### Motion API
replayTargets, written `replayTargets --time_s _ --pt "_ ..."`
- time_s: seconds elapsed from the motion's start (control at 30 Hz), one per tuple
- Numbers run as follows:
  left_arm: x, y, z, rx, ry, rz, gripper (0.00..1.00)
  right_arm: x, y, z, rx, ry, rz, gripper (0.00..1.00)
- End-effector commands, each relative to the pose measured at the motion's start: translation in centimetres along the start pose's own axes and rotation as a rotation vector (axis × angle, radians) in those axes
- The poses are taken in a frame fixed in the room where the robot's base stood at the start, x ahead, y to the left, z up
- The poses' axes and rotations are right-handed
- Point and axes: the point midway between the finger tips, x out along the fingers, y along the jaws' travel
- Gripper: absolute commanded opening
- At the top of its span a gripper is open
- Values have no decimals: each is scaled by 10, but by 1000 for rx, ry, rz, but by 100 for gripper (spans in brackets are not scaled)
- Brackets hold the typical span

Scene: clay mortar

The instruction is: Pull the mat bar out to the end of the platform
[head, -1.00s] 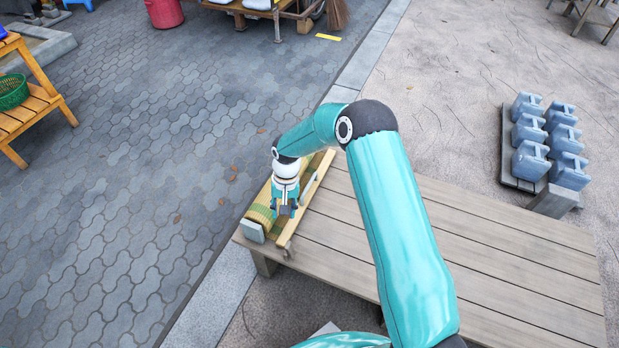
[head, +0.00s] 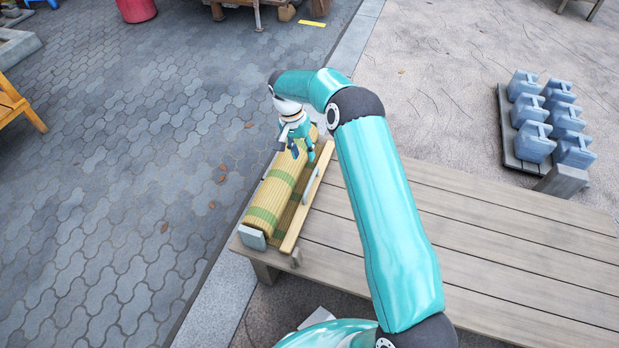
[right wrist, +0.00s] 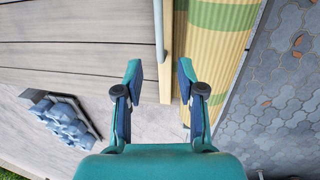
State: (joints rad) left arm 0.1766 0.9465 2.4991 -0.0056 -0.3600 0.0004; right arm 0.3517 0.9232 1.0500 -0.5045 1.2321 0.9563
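The mat (head: 264,213) is a straw-yellow roll with green bands at the left end of the wooden platform (head: 430,235). The mat bar (head: 297,219) is a pale wooden strip along the roll's right side, with a grey handle (head: 311,187) on it. My right gripper (head: 297,152) is over the far part of the roll. In the right wrist view my right gripper (right wrist: 160,82) has its fingers spread and empty, with the mat bar (right wrist: 165,75) in the picture between them. Whether they touch the bar I cannot tell. My left gripper is out of view.
Several blue-grey jugs (head: 533,142) stand on a low pallet beyond the platform at the right. Most of the platform top is clear. Grey paving lies left of the mat, and a wooden stand (head: 15,105) is at the left edge.

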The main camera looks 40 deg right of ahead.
Motion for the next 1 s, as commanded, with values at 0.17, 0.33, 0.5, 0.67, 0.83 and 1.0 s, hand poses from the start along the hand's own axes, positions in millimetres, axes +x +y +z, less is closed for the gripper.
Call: replayTargets --time_s 0.17,0.33,0.5,0.67,0.83,1.0 --pt "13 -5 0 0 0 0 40 46 1 0 1 -4 3 39" --pt "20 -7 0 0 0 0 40 78 1 0 1 -3 2 39" --pt "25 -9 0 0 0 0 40 100 1 0 2 -2 0 39" --pt "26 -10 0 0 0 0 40 108 1 0 1 -2 -1 39" --pt "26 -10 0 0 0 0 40 109 1 0 1 -1 -1 39" --pt "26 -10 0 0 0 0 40 109 1 0 2 -1 -1 32"
